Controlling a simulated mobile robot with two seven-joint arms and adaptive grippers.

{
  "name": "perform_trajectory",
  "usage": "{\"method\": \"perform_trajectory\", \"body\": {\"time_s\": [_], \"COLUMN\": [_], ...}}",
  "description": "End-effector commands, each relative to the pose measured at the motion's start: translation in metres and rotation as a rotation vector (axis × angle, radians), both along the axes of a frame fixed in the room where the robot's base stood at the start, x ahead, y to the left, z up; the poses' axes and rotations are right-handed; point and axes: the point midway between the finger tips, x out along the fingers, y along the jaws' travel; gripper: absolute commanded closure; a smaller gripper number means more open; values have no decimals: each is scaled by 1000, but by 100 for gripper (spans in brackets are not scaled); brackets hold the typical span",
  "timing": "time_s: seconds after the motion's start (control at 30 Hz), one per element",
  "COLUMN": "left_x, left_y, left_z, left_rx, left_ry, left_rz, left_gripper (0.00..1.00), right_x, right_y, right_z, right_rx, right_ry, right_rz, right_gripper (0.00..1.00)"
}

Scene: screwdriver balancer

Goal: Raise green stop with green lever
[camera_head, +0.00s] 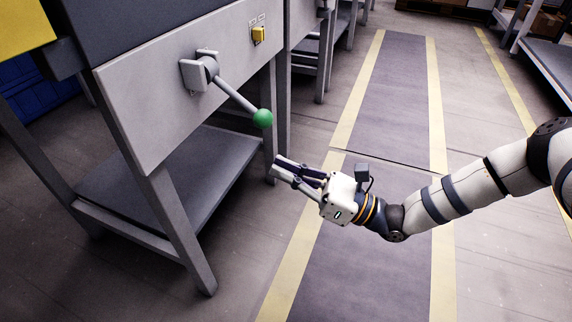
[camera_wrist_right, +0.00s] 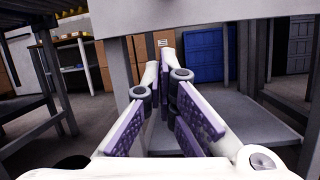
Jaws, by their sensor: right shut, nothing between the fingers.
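The lever has a green ball knob (camera_head: 262,118) on a grey rod (camera_head: 236,95), which slants down and right from a grey mount (camera_head: 198,72) on the front panel of the machine. My right gripper (camera_head: 277,168) is below the knob in the head view, apart from it, pointing left toward the machine. Its fingers are shut with nothing between them. The purple finger pads show in the right wrist view (camera_wrist_right: 170,75), where the lever does not show. No separate green stop can be made out. My left gripper is not in view.
The grey machine panel (camera_head: 150,105) carries a yellow button box (camera_head: 258,35). Below it are table legs and a low grey shelf (camera_head: 175,175). Blue bins (camera_wrist_right: 202,55) stand beyond in the wrist view. The walkway with yellow lines (camera_head: 385,100) is clear.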

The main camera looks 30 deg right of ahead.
Motion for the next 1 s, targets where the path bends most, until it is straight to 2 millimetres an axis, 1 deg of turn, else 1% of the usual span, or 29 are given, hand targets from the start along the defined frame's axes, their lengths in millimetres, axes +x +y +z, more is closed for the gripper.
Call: {"method": "perform_trajectory", "body": {"time_s": [0.03, 0.3, 0.4, 0.53, 0.67, 1.0], "left_x": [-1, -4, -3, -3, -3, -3], "left_y": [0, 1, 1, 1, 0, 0], "left_z": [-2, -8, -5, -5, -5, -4], "left_rx": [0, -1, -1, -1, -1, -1], "left_ry": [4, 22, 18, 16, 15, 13], "left_rz": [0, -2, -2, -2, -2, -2], "left_gripper": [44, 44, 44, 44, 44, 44], "right_x": [8, 50, 43, 37, 35, 34], "right_y": [7, 45, 33, 26, 24, 23], "right_z": [3, 19, 36, 47, 51, 52], "right_rx": [3, 0, 0, 0, -1, -3], "right_ry": [-2, 0, 0, 0, 1, 3], "right_rz": [2, 3, -2, -1, 0, 1], "right_gripper": [100, 100, 100, 100, 100, 100]}}
